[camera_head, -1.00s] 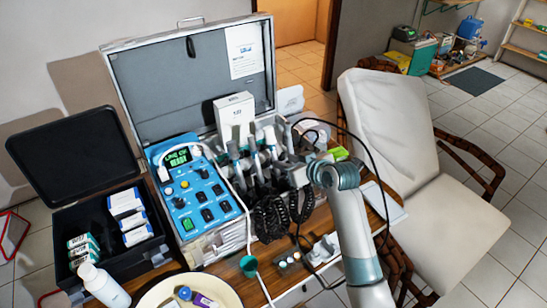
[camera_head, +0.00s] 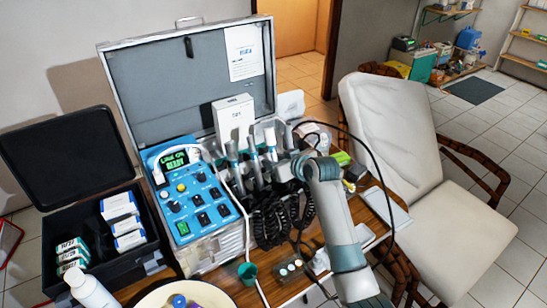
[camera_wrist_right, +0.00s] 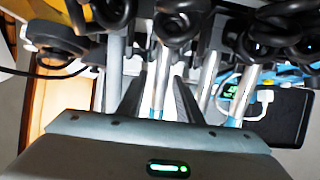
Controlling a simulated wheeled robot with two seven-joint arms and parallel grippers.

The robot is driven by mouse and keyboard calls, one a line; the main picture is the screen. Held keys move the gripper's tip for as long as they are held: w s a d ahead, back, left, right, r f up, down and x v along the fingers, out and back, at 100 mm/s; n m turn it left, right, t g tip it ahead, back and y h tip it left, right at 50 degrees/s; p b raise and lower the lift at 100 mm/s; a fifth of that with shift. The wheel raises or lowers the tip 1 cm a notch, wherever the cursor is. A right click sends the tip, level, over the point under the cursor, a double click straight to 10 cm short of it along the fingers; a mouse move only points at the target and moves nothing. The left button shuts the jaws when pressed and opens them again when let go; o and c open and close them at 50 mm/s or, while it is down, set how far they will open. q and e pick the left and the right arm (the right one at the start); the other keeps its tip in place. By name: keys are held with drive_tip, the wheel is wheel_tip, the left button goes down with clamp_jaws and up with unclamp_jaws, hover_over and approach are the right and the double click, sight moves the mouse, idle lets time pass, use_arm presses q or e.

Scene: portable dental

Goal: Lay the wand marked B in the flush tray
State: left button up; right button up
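Several pale wands (camera_head: 253,143) stand upright in a row of dark holders at the right end of the open dental case; I cannot read a letter on any. My right gripper (camera_head: 285,171) is at the row's right part, its fingers mostly hidden. In the right wrist view the two dark fingers (camera_wrist_right: 157,88) are apart, with a pale wand (camera_wrist_right: 160,85) standing between them and narrow gaps showing. A round cream basin (camera_head: 147,301) is cut by the bottom edge; I cannot tell whether it is the flush tray. My left gripper is out of view.
Black coiled hoses (camera_head: 271,221) hang before the holders. A cable loops over my right arm. The blue control panel (camera_head: 190,200) is left of the wands, a white box (camera_head: 233,117) behind. A green cup (camera_head: 247,271) stands in front. A chair (camera_head: 395,120) is at the right.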

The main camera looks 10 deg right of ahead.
sight(272, 138)
drive_tip(key=shift+c, duration=0.6)
clamp_jaws()
drive_tip(key=shift+r, duration=0.1)
drive_tip(key=shift+w+a+r+p, duration=0.2)
drive_tip(key=shift+w+r+p, duration=0.2)
drive_tip(key=shift+r+p, duration=0.65)
drive_tip(key=shift+w+a+r+p, duration=0.15)
drive_tip(key=shift+w+r+p, duration=0.3)
drive_tip(key=shift+r+p, duration=0.6)
drive_tip(key=shift+w+a+r+p, duration=0.2)
drive_tip(key=shift+w+r+p, duration=0.2)
drive_tip(key=shift+r+p, duration=0.65)
drive_tip(key=shift+r, duration=0.25)
